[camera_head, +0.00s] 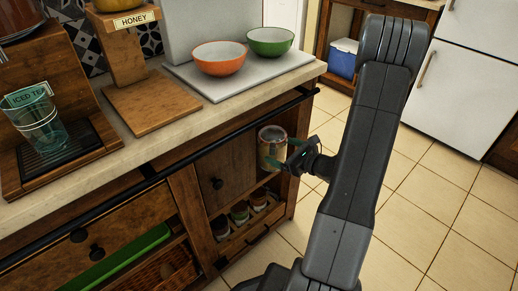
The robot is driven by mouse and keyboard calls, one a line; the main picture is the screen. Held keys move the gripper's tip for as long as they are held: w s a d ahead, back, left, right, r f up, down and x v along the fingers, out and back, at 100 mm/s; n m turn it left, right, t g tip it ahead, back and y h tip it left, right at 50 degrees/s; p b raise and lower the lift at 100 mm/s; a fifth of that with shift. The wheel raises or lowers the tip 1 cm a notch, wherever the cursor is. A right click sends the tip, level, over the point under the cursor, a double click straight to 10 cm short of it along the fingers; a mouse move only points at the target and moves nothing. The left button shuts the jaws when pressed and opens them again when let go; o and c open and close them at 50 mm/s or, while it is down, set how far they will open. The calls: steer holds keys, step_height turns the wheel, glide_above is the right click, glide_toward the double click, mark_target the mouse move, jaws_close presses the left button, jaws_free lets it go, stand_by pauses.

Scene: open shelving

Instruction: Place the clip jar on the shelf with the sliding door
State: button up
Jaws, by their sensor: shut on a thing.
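The clip jar (271,151) is a clear, straw-tinted jar, held upright in front of the open right part of the cabinet. My gripper (287,153) is shut on the jar from the right, with its greenish fingers at the jar's side. The sliding door (229,173) is a wooden panel with a dark knob, hanging under a black rail (225,137) on the cabinet front. It covers the left part of the shelf opening. Lower in that opening, several small jars (240,212) stand in a row. The shelf surface behind the clip jar is mostly hidden.
The counter above holds an orange bowl (219,60), a green bowl (270,42), a honey dispenser (129,50) and an iced tea glass (37,123). Tiled floor (425,200) lies open to the right, before a white fridge (468,80).

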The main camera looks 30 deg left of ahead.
steer(key=shift+f+b+x, duration=0.2)
steer(key=shift+b+x, duration=0.3)
steer(key=shift+x, duration=1.15)
steer(key=shift+f+b+x, duration=0.25)
steer(key=shift+b+x, duration=0.25)
steer(key=shift+x, duration=1.15)
steer(key=shift+f+b+x, duration=0.2)
steer(key=shift+b+x, duration=0.3)
steer(key=shift+x, duration=1.15)
steer(key=shift+d+r, duration=0.1)
steer(key=shift+d, duration=0.05)
steer(key=o, duration=1.8)
steer(key=shift+s, duration=0.1)
steer(key=shift+d, duration=0.1)
steer(key=p+v, duration=0.2)
steer(key=v, duration=1)
